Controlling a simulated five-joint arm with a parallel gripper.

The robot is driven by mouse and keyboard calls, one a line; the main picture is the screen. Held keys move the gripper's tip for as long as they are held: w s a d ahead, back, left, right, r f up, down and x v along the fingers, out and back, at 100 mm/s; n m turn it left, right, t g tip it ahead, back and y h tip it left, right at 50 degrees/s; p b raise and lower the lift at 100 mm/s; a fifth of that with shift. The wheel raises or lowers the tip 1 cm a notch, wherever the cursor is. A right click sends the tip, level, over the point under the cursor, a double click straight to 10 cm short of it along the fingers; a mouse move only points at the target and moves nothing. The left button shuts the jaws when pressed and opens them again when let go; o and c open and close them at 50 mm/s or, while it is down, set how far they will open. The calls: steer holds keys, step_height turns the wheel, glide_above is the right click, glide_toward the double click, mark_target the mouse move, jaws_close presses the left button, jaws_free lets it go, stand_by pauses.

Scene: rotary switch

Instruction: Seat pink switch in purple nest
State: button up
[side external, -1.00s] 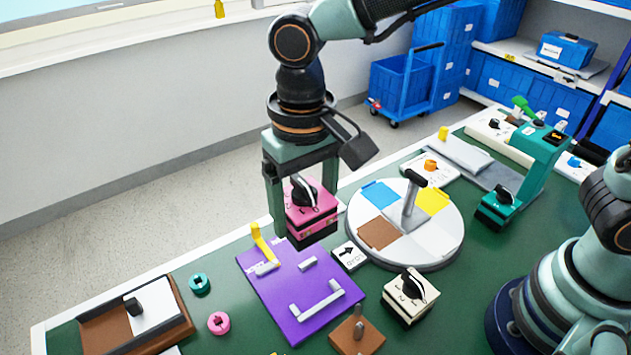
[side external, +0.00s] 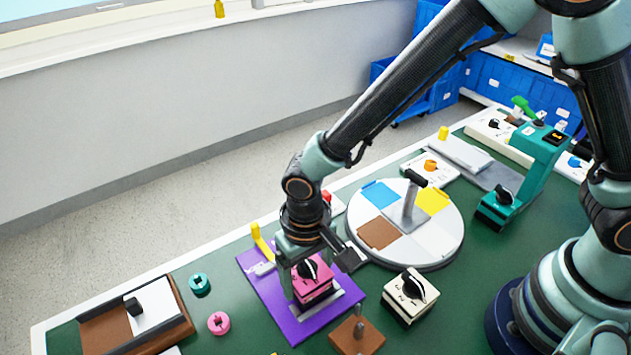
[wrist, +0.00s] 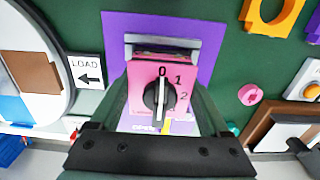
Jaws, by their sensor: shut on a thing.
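The pink switch (side external: 322,287) has a black knob and sits between the fingers of my gripper (side external: 309,284). In the wrist view the pink switch (wrist: 180,70) is upright, its knob pointing to 0, with my gripper's fingers (wrist: 162,108) on both sides. The purple nest (side external: 262,290) is a flat plate with grey brackets and a yellow upright piece (side external: 262,241). The switch is low over the plate, at the bracketed area; I cannot tell whether it touches the plate. The purple nest also shows behind the switch in the wrist view (wrist: 140,22).
A round coloured turntable (side external: 440,240) stands right of the nest. A cream switch block (side external: 408,298) and a brown post base (side external: 358,337) are close on the right. Pink (side external: 218,323) and teal (side external: 199,284) round pieces and a brown tray (side external: 180,330) lie left.

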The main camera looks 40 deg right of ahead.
steer(key=shift+f, duration=0.1)
steer(key=o, duration=1.4)
step_height(320, 180, up, 12)
steer(key=shift+f, duration=0.15)
steer(key=shift+w+d+r, duration=0.1)
steer(key=shift+r, duration=0.15)
steer(key=d+r+t, duration=0.2)
steer(key=d+r, duration=0.1)
steer(key=d, duration=0.5)
steer(key=d+r+t, duration=0.1)
steer(key=d+r, duration=0.3)
steer(key=d, duration=0.5)
steer(key=s+d+r+t, duration=0.1)
steer(key=d+r+t, duration=0.1)
steer(key=d, duration=0.6)
steer(key=shift+d+r+t, duration=0.2)
steer(key=shift+r+t, duration=0.1)
steer(key=shift+r, duration=0.6)
